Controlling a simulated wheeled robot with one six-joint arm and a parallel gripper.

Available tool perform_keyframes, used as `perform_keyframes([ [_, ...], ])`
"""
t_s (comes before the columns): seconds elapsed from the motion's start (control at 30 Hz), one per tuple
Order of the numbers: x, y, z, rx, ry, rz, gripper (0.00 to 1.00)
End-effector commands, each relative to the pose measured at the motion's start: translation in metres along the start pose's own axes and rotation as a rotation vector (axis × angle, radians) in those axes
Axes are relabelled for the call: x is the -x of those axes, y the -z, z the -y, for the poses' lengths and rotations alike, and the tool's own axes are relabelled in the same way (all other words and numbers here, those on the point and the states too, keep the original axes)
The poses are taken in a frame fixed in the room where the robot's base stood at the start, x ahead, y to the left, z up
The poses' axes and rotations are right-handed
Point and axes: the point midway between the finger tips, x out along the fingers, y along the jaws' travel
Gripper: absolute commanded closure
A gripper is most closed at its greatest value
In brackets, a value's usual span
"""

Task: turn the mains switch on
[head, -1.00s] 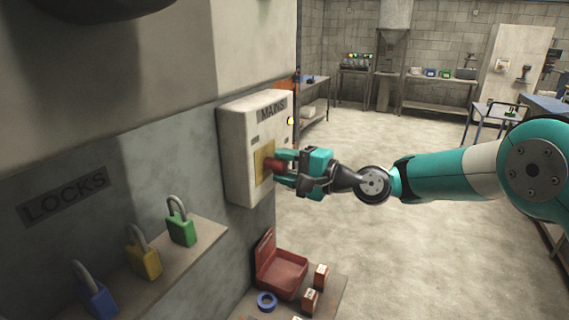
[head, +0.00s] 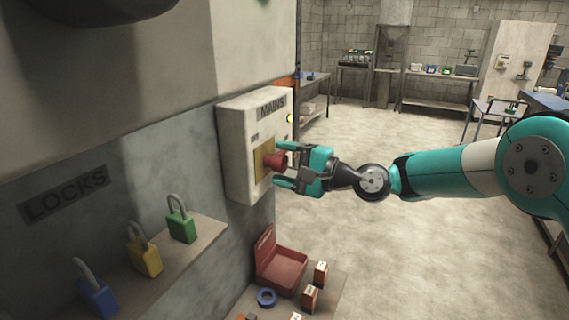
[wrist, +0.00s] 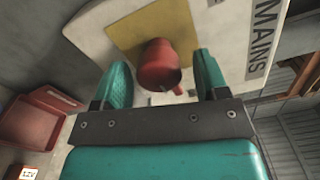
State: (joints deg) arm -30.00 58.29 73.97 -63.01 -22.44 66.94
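The mains switch box (head: 236,150) is a pale box on the wall at the left, labelled MAINS. Its red switch knob (head: 274,161) sticks out from a yellow plate (head: 259,163). My gripper (head: 283,165) is open at the box front, with one finger above and one below the knob. In the wrist view the red knob (wrist: 160,65) lies between the two teal fingers (wrist: 163,85), with gaps on both sides.
A shelf (head: 205,237) under a LOCKS sign holds a blue, a yellow and a green padlock (head: 181,222). Below the box, a bench holds an open red case (head: 283,272), a blue tape roll (head: 266,298) and small boxes. The floor (head: 400,230) to the right is clear.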

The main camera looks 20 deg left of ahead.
Motion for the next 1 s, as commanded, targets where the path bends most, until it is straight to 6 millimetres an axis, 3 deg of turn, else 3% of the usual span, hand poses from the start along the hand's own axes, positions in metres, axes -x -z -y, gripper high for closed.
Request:
perform_keyframes([
  [0.27, 0.001, 0.0, 0.0, 0.001, 0.0, 0.001, 0.33],
  [0.43, 0.016, 0.002, -0.003, 0.0, 0.0, -0.002, 0.33],
  [1.0, 0.149, 0.002, -0.003, 0.0, 0.002, -0.004, 0.33],
])
